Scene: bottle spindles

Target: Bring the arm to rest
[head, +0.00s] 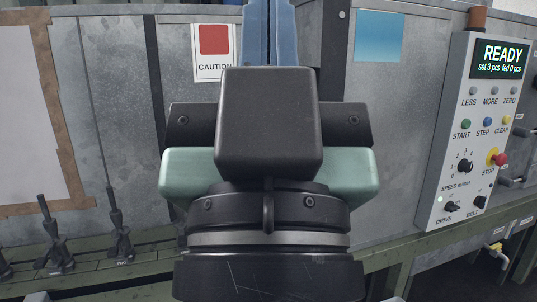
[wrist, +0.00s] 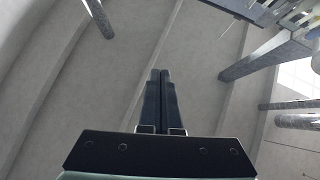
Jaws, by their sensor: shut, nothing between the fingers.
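My gripper shows in the wrist view (wrist: 160,73), its two dark fingers side by side and touching, with nothing between them. Behind the fingers I see a grey surface with long ridges and a few grey posts, and no object at the fingertips. In the head view my own wrist and gripper body fill the middle, raised in front of the grey metal panels.
A control panel (head: 440,205) reading READY stands at the right, with buttons, knobs and a red stop button (head: 501,159). A caution sign (head: 213,52) hangs behind my wrist.

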